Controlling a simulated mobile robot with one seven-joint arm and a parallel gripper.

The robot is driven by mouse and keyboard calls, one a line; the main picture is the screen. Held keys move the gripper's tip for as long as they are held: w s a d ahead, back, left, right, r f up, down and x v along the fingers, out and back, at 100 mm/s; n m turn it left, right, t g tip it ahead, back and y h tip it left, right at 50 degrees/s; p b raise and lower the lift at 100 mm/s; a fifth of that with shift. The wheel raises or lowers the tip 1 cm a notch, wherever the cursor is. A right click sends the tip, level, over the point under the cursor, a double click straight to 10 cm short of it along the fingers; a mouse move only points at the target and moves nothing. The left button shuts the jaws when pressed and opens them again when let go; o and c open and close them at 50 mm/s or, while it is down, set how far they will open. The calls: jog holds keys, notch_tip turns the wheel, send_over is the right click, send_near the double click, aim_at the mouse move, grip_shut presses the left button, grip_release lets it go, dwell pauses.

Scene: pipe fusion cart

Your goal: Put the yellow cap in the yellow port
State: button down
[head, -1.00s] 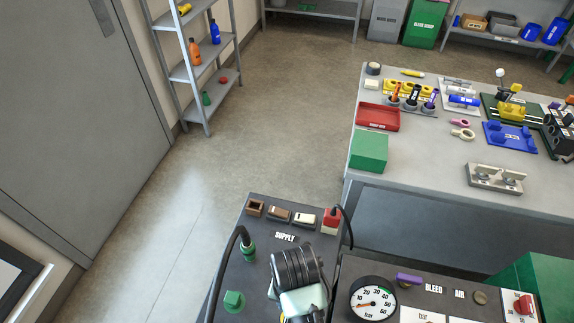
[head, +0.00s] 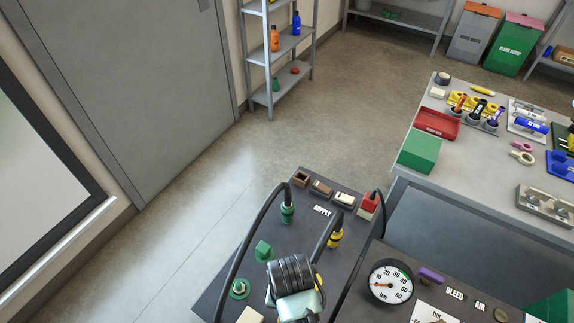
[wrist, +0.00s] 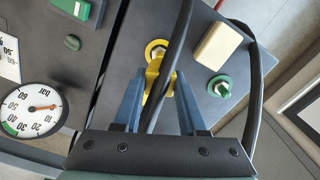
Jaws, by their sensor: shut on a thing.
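My gripper (wrist: 160,75) is shut on the yellow cap (wrist: 152,82), which shows between the blue fingers in the wrist view. The yellow port (wrist: 157,47), a yellow ring around a metal centre, lies just beyond the cap; I cannot tell whether they touch. A black hose passes in front and hides part of the cap. In the head view my wrist covers the port and fingertips. A yellow hose fitting (head: 335,239) stands on the supply panel just behind my wrist.
A green ringed port (wrist: 220,87) and a beige block (wrist: 218,45) are right of the yellow port in the wrist view. A green cap (head: 263,250) and a green hose fitting (head: 287,212) stand on the panel. The pressure gauge (head: 391,282) is to the right.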

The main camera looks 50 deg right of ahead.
jog(key=shift+f, duration=2.85)
jog(key=shift+f, duration=0.15)
jog(key=shift+c, duration=2.3)
grip_release()
notch_tip(320, 180, up, 12)
jog(key=shift+r, duration=0.2)
